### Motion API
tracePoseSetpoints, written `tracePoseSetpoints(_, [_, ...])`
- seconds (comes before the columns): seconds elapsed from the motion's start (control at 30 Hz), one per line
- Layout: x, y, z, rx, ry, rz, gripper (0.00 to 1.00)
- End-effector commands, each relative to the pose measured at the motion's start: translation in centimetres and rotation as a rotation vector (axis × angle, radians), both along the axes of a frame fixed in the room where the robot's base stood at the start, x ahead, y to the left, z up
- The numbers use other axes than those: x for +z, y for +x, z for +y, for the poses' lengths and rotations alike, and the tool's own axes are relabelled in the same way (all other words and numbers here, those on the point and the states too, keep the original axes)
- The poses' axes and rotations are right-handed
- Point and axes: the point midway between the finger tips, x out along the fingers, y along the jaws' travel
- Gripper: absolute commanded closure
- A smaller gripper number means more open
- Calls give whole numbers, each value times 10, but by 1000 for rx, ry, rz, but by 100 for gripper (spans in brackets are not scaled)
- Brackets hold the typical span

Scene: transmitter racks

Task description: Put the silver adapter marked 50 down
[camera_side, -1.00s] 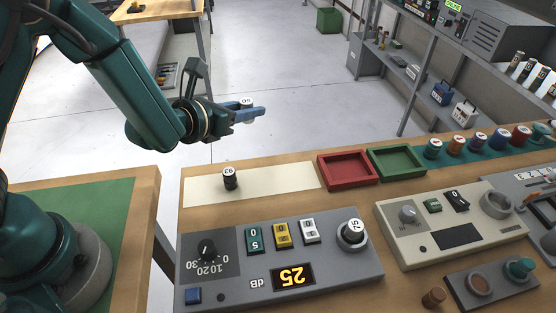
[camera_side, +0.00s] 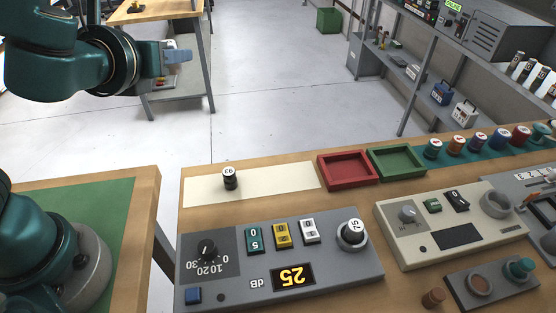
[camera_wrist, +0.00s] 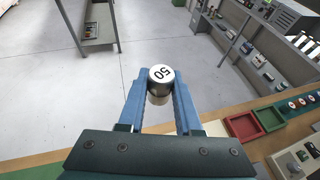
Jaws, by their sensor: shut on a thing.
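My gripper (camera_wrist: 159,98) is shut on the silver adapter marked 50 (camera_wrist: 160,78), which stands between the blue fingertips in the wrist view with its white numbered top facing the camera. In the side view my gripper (camera_side: 178,58) is at the upper left, raised and away from the bench; the adapter is hidden or too small to make out there. Below the adapter in the wrist view is open grey floor.
On the bench, a black adapter marked 93 (camera_side: 230,178) stands on a cream mat (camera_side: 283,178). Right of the mat are an empty red tray (camera_side: 346,182) and an empty green tray (camera_side: 396,177). A grey dB instrument (camera_side: 300,262) and a beige instrument (camera_side: 490,253) sit nearer. Much of the mat is clear.

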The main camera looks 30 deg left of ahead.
Motion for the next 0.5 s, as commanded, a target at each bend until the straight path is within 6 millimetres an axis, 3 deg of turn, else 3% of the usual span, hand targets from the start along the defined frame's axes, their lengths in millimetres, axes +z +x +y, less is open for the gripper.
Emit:
tracePoseSetpoints(0.1, [-14,-14,5,28,5,4,100])
tracePoseSetpoints(0.23, [-17,-18,10,44,1,-2,100])
tracePoseSetpoints(0.4, [4,-18,33,122,-9,-10,100])
tracePoseSetpoints(0.5, [22,-16,35,80,-10,-13,100])
